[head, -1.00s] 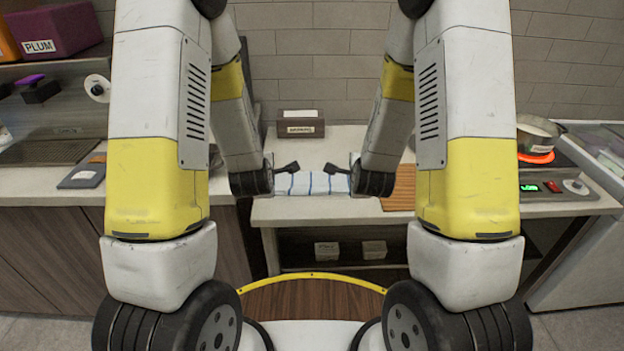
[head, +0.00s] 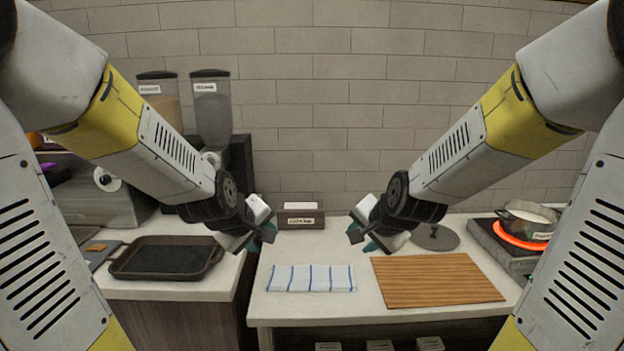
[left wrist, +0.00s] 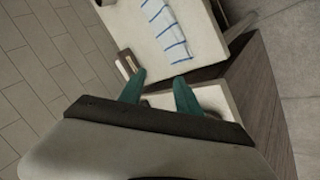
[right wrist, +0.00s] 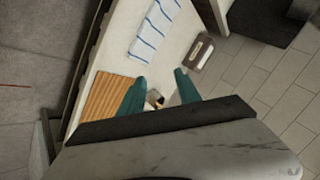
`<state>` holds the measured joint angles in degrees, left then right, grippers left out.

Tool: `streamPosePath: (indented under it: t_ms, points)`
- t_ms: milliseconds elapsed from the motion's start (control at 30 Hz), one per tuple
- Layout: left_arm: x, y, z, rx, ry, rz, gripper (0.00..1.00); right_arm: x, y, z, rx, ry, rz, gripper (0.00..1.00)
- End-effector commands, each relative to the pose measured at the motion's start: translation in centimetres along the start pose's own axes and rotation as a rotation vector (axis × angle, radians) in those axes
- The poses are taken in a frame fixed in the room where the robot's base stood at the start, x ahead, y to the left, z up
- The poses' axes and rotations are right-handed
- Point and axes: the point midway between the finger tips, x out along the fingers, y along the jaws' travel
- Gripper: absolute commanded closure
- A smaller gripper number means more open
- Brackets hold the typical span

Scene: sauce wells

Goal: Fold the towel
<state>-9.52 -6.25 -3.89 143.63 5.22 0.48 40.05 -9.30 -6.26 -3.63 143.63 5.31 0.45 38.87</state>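A white towel with blue stripes (head: 311,278) lies flat on the light counter as a neat, narrow rectangle; whether it has layers is hard to tell. It also shows in the left wrist view (left wrist: 167,30) and the right wrist view (right wrist: 154,28). My left gripper (head: 262,240) is raised above and behind the towel's left part, apart from it. Its teal fingers (left wrist: 160,92) are spread with nothing between them. My right gripper (head: 364,242) is raised behind the towel's right end, also apart from it. Its fingers (right wrist: 158,92) are spread and empty.
A wooden board (head: 436,281) lies just right of the towel. A labelled box (head: 301,216) stands at the wall behind. A black tray (head: 165,258) is on the left counter. A pot (head: 527,218) sits on a glowing burner at the right, near a round grey lid (head: 435,237).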

Motion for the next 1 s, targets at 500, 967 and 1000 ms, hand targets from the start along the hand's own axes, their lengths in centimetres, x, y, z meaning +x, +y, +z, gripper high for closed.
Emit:
streamPosePath:
  t_ms: [500,967,1000]
  points:
    - [-17.8,-4.3,4.5,0.762,-0.168,-0.076,0.60,-17.8,4.2,4.5,-0.743,-0.170,0.075,0.60]
    - [-18.4,-4.7,4.8,0.795,-0.182,-0.083,0.60,-18.4,4.7,4.9,-0.775,-0.183,0.081,0.60]
    - [-18.4,-4.7,4.8,0.795,-0.182,-0.082,0.60,-18.4,4.7,4.9,-0.774,-0.183,0.081,0.60]
